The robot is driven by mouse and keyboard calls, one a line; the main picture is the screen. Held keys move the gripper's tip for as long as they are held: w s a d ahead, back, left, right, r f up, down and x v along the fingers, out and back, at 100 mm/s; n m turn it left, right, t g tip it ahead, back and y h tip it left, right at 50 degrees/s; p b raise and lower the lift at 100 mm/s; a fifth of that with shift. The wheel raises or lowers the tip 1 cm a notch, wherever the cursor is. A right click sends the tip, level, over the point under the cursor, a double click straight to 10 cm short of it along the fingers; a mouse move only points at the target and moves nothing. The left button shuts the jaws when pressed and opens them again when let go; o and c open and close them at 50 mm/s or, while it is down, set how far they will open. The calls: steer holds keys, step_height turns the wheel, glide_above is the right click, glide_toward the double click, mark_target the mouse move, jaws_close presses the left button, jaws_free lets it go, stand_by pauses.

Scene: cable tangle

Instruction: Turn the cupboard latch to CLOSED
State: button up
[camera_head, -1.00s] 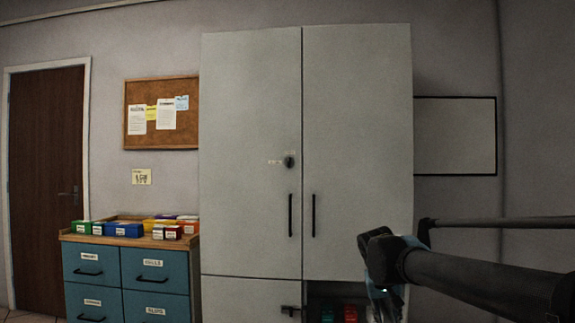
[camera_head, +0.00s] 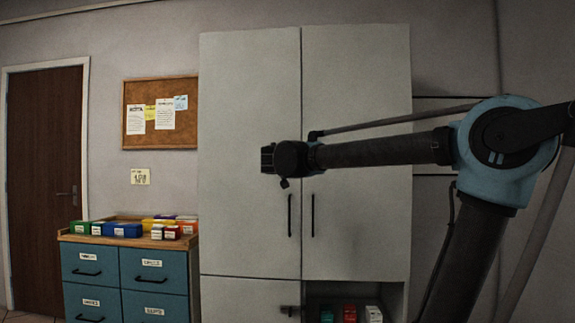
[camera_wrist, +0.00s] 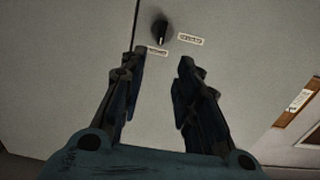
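The tall grey cupboard (camera_head: 250,110) has two upper doors with black bar handles. In the wrist view its dark round latch knob (camera_wrist: 160,29) sits on the door face near the gap between the doors. Two small white labels lie beside it, one (camera_wrist: 191,39) to its right and one (camera_wrist: 157,50) just below; their words are too blurred to read. My gripper (camera_wrist: 158,62) is open and empty, its fingers apart, with the knob beyond the fingertips. In the head view my gripper (camera_head: 268,159) is in front of the left door and hides the latch.
A teal drawer unit (camera_head: 130,264) with small coloured boxes stands left of the cupboard. A cork board (camera_head: 160,140) hangs above it. An open lower compartment (camera_head: 352,291) holds red, green and white items. A lower latch (camera_head: 290,310) shows beside it.

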steer(key=w, duration=1.7)
steer(key=shift+w+d, duration=0.15)
jaws_close()
